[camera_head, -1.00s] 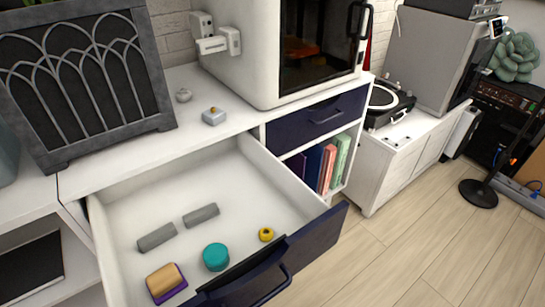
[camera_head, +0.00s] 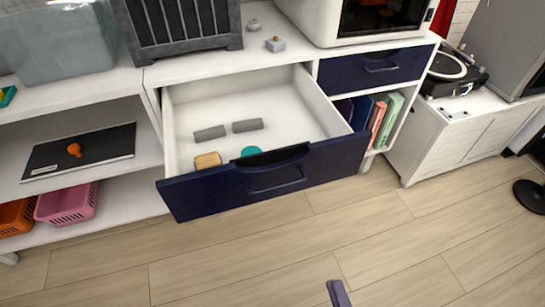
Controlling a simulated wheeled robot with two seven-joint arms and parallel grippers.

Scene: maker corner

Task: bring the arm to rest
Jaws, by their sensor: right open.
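A part of my right gripper (camera_head: 338,293) shows at the bottom edge of the head view, as one small purple-grey finger over the wooden floor. It holds nothing that I can see, and the rest of it is out of view. It is apart from the open drawer (camera_head: 210,192), whose dark blue front is above it in the picture. My left gripper is not in view.
The pulled-out drawer holds two grey cylinders (camera_head: 248,125), a tan block (camera_head: 207,161) and a teal round piece (camera_head: 251,151). Left are shelves with a black panel (camera_head: 85,155) and a pink basket (camera_head: 67,205). The floor (camera_head: 230,260) in front is clear.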

